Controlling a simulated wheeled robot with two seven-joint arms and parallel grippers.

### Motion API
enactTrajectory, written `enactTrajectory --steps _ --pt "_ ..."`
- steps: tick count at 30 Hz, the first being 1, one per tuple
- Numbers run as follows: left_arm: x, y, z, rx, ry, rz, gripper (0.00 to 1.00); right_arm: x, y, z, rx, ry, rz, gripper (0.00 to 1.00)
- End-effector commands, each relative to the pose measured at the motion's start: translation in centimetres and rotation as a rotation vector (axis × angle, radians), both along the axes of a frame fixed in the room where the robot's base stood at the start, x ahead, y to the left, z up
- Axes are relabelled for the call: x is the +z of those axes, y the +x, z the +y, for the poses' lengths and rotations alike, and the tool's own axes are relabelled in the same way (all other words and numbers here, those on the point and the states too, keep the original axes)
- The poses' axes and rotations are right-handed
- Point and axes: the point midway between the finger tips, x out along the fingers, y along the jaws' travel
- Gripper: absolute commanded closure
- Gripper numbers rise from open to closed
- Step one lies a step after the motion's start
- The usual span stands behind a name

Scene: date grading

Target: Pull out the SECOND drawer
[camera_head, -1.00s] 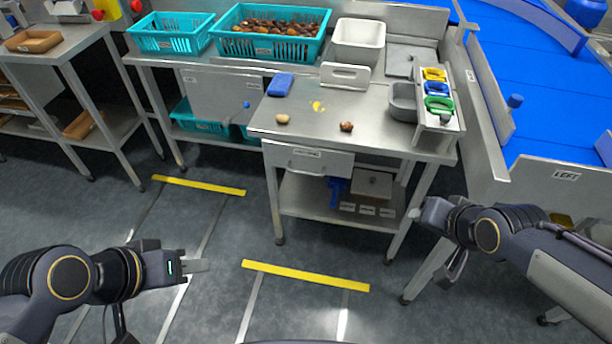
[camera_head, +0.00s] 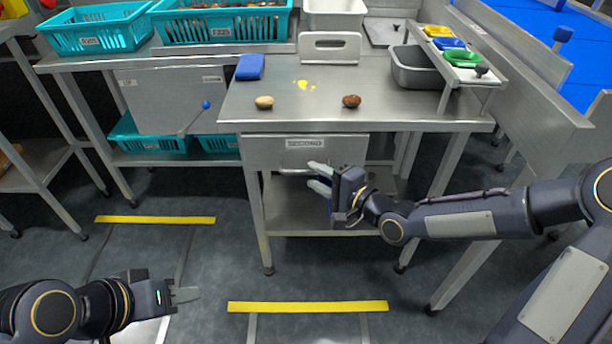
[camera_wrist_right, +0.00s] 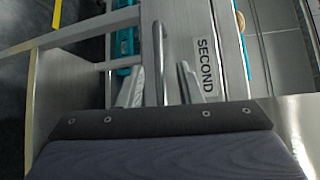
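The drawer (camera_head: 262,152) sits under the steel worktable and looks closed. Its label reads SECOND in the right wrist view (camera_wrist_right: 205,66). Its bar handle (camera_wrist_right: 160,62) runs between the two separated fingers of my right gripper (camera_wrist_right: 160,88), with gaps visible on both sides. In the head view my right gripper (camera_head: 319,178) is in front of the drawer, at handle height, and hides part of the handle. My left gripper (camera_head: 186,294) is low over the floor at the left, away from the drawer; its fingers are seen edge-on.
The worktable (camera_head: 310,112) carries two dates, a blue block (camera_head: 250,67), a white upright plate (camera_head: 330,47) and a grey bin (camera_head: 415,72). Teal crates (camera_head: 95,32) stand behind left. The lower shelf (camera_head: 300,215) and table legs lie near my right arm. Floor in front is clear.

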Motion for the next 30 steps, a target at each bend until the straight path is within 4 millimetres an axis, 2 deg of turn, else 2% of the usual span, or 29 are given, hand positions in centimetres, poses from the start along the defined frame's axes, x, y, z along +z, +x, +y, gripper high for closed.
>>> enactTrajectory --steps 1,6,17,25,30 --pt "-0.6 0.0 0.0 0.000 0.000 0.000 0.64 -0.4 0.6 0.8 0.003 0.000 -0.001 0.67" --pt "-1.2 0.0 0.0 0.000 0.000 0.000 0.64 -0.6 2.0 2.1 0.001 -0.001 0.000 0.67" --pt "-1.3 0.0 0.0 0.000 0.000 0.000 0.64 -0.6 2.5 2.6 0.000 -0.003 0.001 0.67" --pt "-1.3 0.0 0.0 0.000 0.000 0.000 0.64 -0.6 2.5 2.6 0.000 -0.003 0.001 1.00" --pt "-1.3 0.0 0.0 0.000 0.000 0.000 0.64 -0.6 2.5 2.6 0.000 -0.003 0.001 1.00"
